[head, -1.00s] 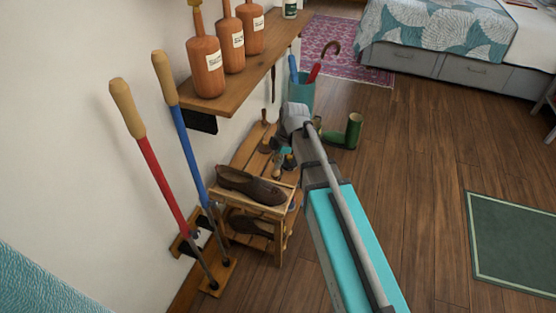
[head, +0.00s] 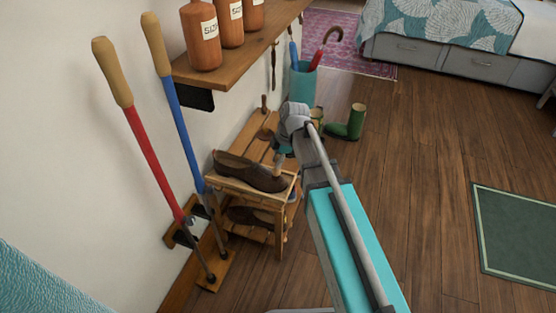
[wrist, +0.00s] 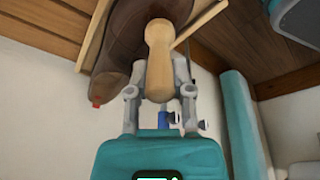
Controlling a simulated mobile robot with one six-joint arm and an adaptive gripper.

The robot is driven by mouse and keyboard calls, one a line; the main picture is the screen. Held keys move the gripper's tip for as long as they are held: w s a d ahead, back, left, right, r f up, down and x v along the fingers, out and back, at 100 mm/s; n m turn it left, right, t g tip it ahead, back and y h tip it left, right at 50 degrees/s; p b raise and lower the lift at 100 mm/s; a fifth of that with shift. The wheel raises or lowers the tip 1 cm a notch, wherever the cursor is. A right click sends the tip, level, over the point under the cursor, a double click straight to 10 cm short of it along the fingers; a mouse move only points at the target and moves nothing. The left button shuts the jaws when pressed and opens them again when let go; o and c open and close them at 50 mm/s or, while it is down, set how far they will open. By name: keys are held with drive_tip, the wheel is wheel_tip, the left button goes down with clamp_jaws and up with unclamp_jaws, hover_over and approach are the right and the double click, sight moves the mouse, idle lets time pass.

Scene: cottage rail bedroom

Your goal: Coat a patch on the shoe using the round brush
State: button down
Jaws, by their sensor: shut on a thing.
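The brown shoe (head: 235,168) lies on the raised top of a wooden rack, its toe toward the right. In the wrist view the shoe (wrist: 125,45) fills the top, just beyond the brush. My gripper (head: 283,150) is over the toe end, partly hidden by my arm. In the wrist view my gripper (wrist: 159,92) is shut on the pale wooden handle of the round brush (wrist: 158,55). The brush (head: 279,163) points down at the shoe's toe end. Its bristles are hidden, so I cannot tell whether they touch the shoe.
The wooden rack (head: 283,217) stands against the wall with another dark shoe (head: 250,217) lower down. A shelf (head: 225,68) with orange bottles (head: 201,40) overhangs at left. Two long-handled tools (head: 150,155) lean nearby.

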drive_tip(key=shift+d+r, duration=0.15)
drive_tip(key=shift+d, duration=0.1)
drive_tip(key=r+p, duration=0.2)
drive_tip(key=shift+a+r+p, duration=0.2)
drive_tip(key=shift+a+p, duration=0.05)
drive_tip(key=shift+p, duration=0.05)
wheel_tip(320, 180, up, 5)
drive_tip(key=p, duration=0.5)
idle(0.4)
drive_tip(key=shift+f, duration=0.2)
idle(0.3)
drive_tip(key=shift+y, duration=0.4)
drive_tip(key=f+b, duration=0.5)
drive_tip(key=b, duration=0.1)
drive_tip(key=shift+w+d+f, duration=0.1)
drive_tip(key=shift+d+f, duration=0.3)
drive_tip(key=shift+b+x, duration=1.15)
drive_tip(key=shift+b, duration=0.2)
idle(0.6)
